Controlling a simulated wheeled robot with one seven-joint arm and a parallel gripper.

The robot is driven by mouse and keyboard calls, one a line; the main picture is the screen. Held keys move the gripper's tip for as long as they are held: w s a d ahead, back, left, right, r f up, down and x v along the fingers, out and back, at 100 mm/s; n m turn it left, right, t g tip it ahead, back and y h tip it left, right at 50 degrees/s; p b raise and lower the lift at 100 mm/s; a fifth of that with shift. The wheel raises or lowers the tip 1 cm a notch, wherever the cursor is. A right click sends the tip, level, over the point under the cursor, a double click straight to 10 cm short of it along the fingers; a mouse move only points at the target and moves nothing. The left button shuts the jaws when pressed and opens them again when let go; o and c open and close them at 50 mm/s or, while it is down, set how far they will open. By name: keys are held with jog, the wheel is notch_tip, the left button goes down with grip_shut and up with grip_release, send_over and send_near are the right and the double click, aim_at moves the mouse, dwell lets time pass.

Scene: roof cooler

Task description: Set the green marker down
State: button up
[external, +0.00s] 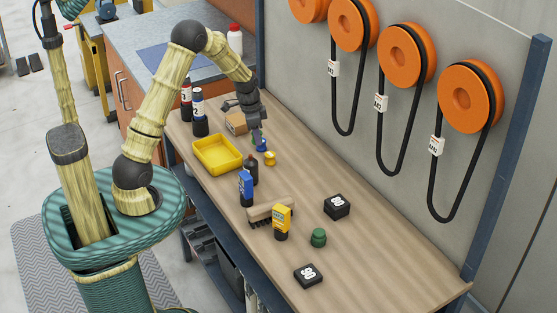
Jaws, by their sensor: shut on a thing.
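My gripper (256,122) is over the far half of the wooden workbench (370,262), to the right of the yellow tray. The fingers hide much of the marker. I cannot tell whether its lower end touches the bench.
A small blue item (261,146) and a yellow item (270,158) are close by the gripper. The yellow tray (217,155) looks empty. Bottles, a brush (270,210), a green knob (319,237) and black blocks (337,207) stand nearer. The bench's near right end is clear.

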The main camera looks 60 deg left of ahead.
jog(key=w+d+m+b, duration=0.2)
jog(key=d+m+b, duration=0.15)
jog(key=d, duration=1.15)
jog(key=m+b, duration=0.2)
jog(key=m, duration=0.4)
send_over(303, 225)
jog(key=shift+s+a+r+n+g+h, duration=0.15)
jog(key=shift+a+n+g+h, duration=0.1)
jog(key=shift+g+h, duration=0.2)
jog(key=shift+f, duration=3.15)
jog(key=shift+f, duration=0.1)
jog(key=shift+f, duration=1.75)
